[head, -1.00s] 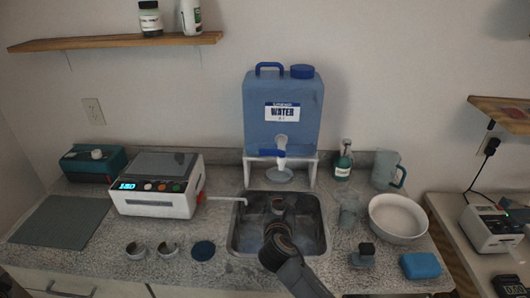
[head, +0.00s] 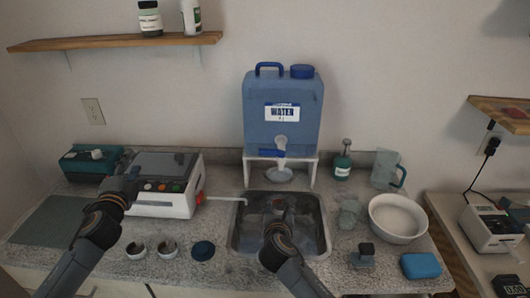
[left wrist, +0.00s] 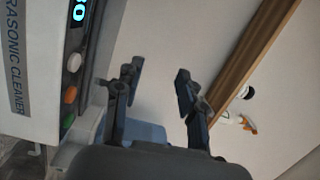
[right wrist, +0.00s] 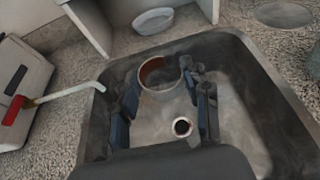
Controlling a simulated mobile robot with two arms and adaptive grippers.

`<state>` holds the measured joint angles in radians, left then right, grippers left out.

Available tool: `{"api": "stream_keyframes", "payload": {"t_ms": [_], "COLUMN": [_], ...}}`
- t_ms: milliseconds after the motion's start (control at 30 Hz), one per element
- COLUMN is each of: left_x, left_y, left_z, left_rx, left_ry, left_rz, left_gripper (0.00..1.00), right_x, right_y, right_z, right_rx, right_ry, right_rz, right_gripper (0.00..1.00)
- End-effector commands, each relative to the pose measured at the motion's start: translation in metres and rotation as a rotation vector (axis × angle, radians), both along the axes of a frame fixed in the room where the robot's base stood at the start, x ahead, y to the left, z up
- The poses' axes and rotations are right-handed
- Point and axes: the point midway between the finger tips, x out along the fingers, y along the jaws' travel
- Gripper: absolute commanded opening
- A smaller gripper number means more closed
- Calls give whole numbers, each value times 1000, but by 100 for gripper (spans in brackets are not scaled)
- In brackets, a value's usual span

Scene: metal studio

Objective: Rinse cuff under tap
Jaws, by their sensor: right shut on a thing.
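The cuff (right wrist: 160,73), a pale ring with a brown inside, is between the fingers of my right gripper (head: 277,222), which is shut on it. It is held low over the metal sink (head: 321,240); the drain shows below in the right wrist view. The tap (head: 281,153), with a blue lever, is on the front of the blue water container (head: 284,95), behind the sink. Whether water flows I cannot tell. My left gripper (head: 131,172) is open and empty, in front of the ultrasonic cleaner (head: 181,205); its fingers are apart in the left wrist view.
A white bowl (head: 397,232), a blue block (head: 420,265) and a clear jug (head: 385,170) stand to the right. A wooden shelf (head: 110,42) is above.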

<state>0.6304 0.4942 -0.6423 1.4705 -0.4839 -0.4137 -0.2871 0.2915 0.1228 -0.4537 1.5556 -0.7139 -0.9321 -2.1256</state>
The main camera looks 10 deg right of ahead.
Motion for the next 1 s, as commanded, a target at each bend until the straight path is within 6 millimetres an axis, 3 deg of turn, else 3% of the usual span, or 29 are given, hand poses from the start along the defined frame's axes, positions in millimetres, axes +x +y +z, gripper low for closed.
{"api": "stream_keyframes", "payload": {"t_ms": [33,233,400,500,633,767,1000], "left_x": [-5,-39,-80,-103,-126,-137,-121], "left_y": [-28,-131,-208,-243,-273,-287,-306], "left_z": [10,31,28,25,21,19,19], "left_rx": [11,61,83,90,98,103,104], "left_ry": [-15,-52,-45,-35,-28,-25,-24], "left_rz": [-48,-227,-376,-449,-514,-547,-553], "left_gripper": [40,40,40,40,40,40,40], "right_x": [0,0,0,0,0,0,0], "right_y": [0,0,0,0,0,0,0], "right_z": [0,0,0,0,0,0,0], "right_rx": [0,0,0,0,0,0,0], "right_ry": [0,0,0,0,0,0,0], "right_rz": [0,0,0,0,0,0,0], "right_gripper": [22,22,22,22,22,22,22]}}
